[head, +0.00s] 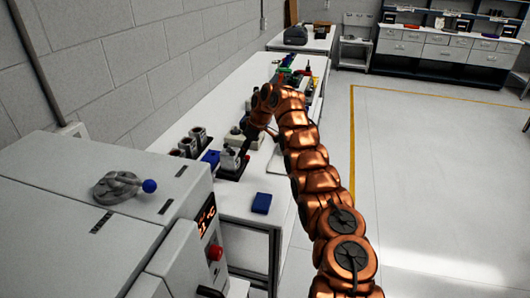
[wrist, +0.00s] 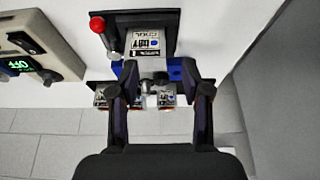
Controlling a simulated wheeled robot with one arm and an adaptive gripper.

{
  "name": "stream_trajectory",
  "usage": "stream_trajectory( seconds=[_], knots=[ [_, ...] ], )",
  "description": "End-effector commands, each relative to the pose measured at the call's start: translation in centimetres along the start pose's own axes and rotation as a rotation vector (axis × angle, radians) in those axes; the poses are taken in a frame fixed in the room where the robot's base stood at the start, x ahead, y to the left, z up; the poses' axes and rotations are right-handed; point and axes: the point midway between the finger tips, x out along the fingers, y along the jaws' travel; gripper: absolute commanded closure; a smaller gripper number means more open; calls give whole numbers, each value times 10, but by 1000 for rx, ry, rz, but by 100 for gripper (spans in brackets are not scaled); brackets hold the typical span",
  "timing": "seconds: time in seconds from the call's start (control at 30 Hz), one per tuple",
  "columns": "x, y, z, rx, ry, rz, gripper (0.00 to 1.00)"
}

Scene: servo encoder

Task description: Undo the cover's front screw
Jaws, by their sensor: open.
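A light grey unit with a printed label (wrist: 147,42) sits on a dark plate in the wrist view, with a blue part behind it. A small dark round piece (wrist: 158,79), perhaps the cover's front screw, shows between my fingers at the unit's near end. My gripper (wrist: 160,68) is open, one finger on each side of that piece. I cannot tell whether either finger touches it. In the head view my gripper (head: 244,152) reaches down by the small grey unit (head: 230,160) on the bench. The screw cannot be made out there.
A red-knobbed lever (wrist: 98,24) stands left of the unit. A device with a green display (wrist: 22,66) is farther left. In the head view, a blue box (head: 261,203) lies on the white bench (head: 238,205). Several cylindrical parts (head: 197,138) stand near the wall.

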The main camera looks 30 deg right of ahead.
Motion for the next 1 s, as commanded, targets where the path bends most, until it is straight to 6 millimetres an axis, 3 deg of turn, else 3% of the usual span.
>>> stream_trajectory(
  seconds=[1.0],
  knots=[
    [-30, 0, 72, 0, 0, 1, 52]
  ],
)
